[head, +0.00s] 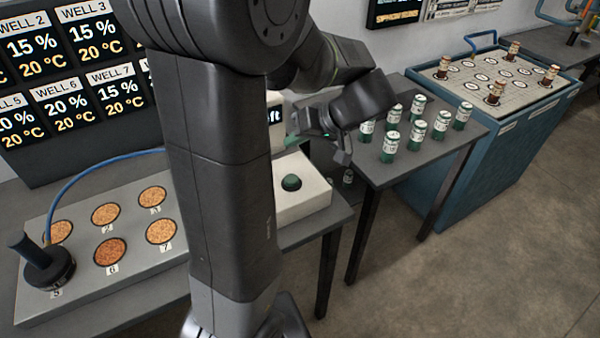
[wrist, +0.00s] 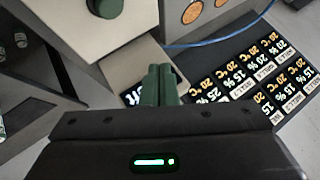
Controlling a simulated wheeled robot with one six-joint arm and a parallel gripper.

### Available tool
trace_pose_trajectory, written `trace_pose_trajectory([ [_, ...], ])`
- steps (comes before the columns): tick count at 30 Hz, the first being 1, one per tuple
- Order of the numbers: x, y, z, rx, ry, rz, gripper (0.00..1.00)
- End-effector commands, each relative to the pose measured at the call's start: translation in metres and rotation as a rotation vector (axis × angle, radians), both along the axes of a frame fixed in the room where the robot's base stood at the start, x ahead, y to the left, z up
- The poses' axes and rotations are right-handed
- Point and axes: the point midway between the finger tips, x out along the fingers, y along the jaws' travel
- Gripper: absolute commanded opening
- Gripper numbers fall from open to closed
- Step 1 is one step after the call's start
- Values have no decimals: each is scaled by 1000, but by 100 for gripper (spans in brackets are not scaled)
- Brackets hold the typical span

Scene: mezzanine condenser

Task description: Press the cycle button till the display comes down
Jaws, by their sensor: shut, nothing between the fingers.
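A dark green round button (head: 291,183) sits on a cream box (head: 312,195) at the table's right end, in the head view. In the wrist view the button (wrist: 105,6) shows at the top left, cut by the frame edge. My gripper (head: 292,139) is above the button, apart from it, beside a pale panel. Its green fingers (wrist: 161,84) are together and empty in the wrist view. A dark display (head: 75,70) with well readings such as 15 % and 20 °C stands behind the table, partly hidden by my arm. It appears upside down in the wrist view (wrist: 255,80).
A grey plate (head: 120,280) with numbered round wells and a black tamper-like tool (head: 48,265) lies at left, a blue hose arching over it. Several green-and-white jars (head: 440,125) stand on the right-hand table. A teal cart (head: 470,165) is beyond. Floor at right is clear.

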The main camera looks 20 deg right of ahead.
Motion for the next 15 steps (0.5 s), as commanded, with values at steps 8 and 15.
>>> trace_pose_trajectory([
  [8, 0, 0, -1, 0, 1, 0, 0],
  [15, 0, 0, -13, 2, 2, 0, 0],
])
